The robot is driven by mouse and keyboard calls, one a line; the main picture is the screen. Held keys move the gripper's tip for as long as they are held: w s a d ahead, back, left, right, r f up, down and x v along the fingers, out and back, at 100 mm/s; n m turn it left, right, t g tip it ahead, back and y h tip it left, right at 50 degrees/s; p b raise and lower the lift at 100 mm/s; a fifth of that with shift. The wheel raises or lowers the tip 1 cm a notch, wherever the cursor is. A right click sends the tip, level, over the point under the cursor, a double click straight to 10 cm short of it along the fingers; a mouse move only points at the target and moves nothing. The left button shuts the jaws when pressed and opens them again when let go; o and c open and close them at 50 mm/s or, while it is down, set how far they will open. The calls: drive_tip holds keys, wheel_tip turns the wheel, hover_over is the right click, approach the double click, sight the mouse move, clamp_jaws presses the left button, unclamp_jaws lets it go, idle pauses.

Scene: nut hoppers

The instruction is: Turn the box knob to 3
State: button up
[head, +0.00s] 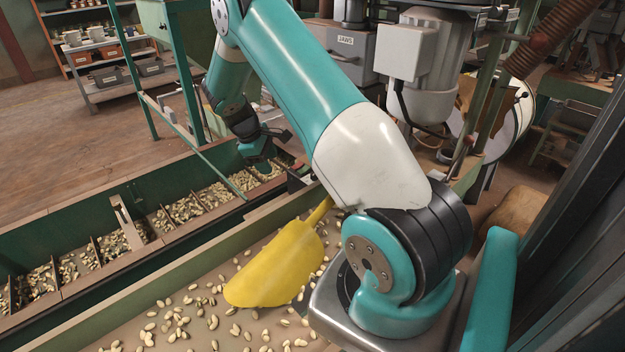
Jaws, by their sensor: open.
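No knob or number scale can be made out in the head view. A grey box labelled JAWS (348,52) stands behind my arm, and my arm hides part of it. A pale box (404,52) is fixed to a grey motor beside it; no knob shows on its visible faces. My gripper (262,168) is small and partly dark at the end of my teal arm. It points down over the far end of the nut trough, left of the JAWS box. It is open, and I see nothing held in it.
A long green trough (75,225) with divided compartments of nuts runs along the left. A yellow scoop (275,268) lies on the nut-strewn bench near my base. A green post (187,75) stands close to my forearm. Shelves (100,60) stand at the back left beyond open floor.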

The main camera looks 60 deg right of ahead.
wheel_tip(320, 180, down, 5)
drive_tip(key=s+n+b, duration=0.2)
drive_tip(key=n, duration=0.8)
approach(314, 174)
drive_tip(key=shift+h, duration=0.3)
drive_tip(key=x, duration=0.6)
drive_tip(key=shift+f, duration=0.1)
drive_tip(key=shift+s+f+b, duration=0.1)
drive_tip(key=shift+f+b, duration=0.2)
drive_tip(key=shift+f, duration=0.45)
drive_tip(key=shift+s+d+f, duration=0.1)
drive_tip(key=shift+d+f, duration=0.2)
drive_tip(key=shift+f, duration=0.35)
drive_tip(key=c, duration=0.9)
